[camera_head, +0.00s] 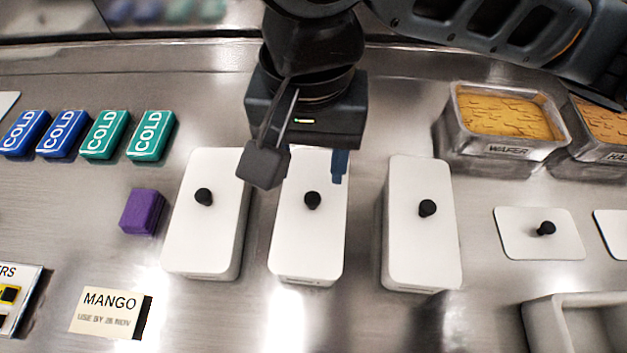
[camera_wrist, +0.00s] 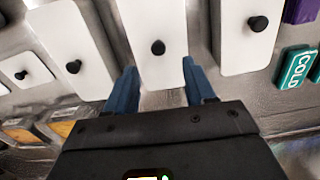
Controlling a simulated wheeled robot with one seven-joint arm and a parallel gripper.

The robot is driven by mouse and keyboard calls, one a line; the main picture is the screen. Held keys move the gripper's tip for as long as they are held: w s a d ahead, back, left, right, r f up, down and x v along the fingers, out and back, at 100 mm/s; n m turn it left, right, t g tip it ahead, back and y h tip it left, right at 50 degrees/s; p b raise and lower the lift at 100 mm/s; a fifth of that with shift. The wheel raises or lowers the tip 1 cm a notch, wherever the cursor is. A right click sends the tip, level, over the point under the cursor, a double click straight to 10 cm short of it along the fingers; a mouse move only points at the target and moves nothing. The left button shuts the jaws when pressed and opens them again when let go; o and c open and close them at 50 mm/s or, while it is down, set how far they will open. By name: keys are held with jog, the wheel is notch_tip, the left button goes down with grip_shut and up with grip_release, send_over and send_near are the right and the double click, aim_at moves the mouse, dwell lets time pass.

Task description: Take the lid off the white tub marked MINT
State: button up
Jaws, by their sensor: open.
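Three white tubs with flat white lids and black knobs stand in a row: a left tub (camera_head: 200,240), a middle tub (camera_head: 308,240) and a right tub (camera_head: 425,250). No MINT marking is readable on any of them. My gripper (camera_head: 308,168) is open above the far end of the middle tub, short of its knob (camera_head: 312,200). Its blue right finger shows; the left one is hidden. In the wrist view both fingers of my gripper (camera_wrist: 160,72) are spread with the middle lid (camera_wrist: 157,65) between them, apart from the knob (camera_wrist: 158,47).
A loose lid (camera_head: 520,245) lies at right, above an open white container (camera_head: 540,325). Metal pans, one labelled WAFER (camera_head: 507,150), stand at back right. A purple block (camera_head: 142,211), COLD packs (camera_head: 150,136) and a MANGO card (camera_head: 108,312) lie left.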

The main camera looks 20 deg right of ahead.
aim_at(312, 197)
notch_tip(312, 197, down, 7)
jog(key=shift+d+f, duration=0.15)
jog(key=shift+f, duration=0.05)
dwell(0.3)
jog(key=shift+c, duration=0.2)
grip_shut()
